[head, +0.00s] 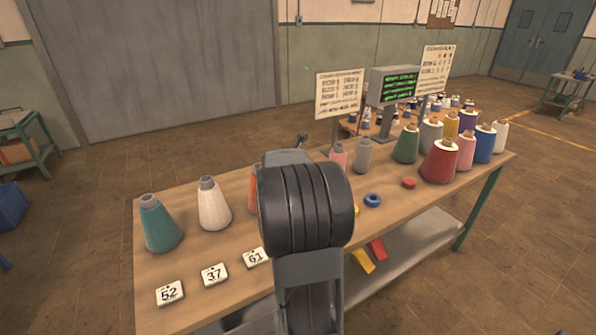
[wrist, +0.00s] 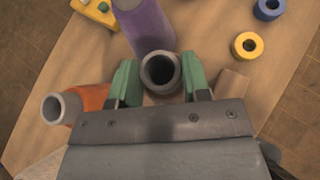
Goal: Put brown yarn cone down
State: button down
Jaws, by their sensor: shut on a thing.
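In the wrist view, my gripper (wrist: 160,82) has its two green fingers closed on either side of the grey tube tip of a cone (wrist: 161,70), seen from straight above. I take this for the brown yarn cone; its yarn body is mostly hidden under the tip and gripper. I cannot tell whether its base touches the table. A purple cone (wrist: 146,28) stands just beyond it, and an orange cone (wrist: 88,98) is to the left. In the head view my arm covers the gripper and held cone.
The wooden table (head: 190,262) holds a teal cone (head: 160,226), a white cone (head: 213,205), and number cards (head: 214,274). Several cones, including a red one (head: 440,162), crowd the right end. A yellow ring (wrist: 247,46) and blue ring (wrist: 268,9) lie nearby.

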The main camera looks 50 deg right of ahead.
jog(key=shift+f, duration=0.15)
jog(key=c, duration=0.6)
grip_release()
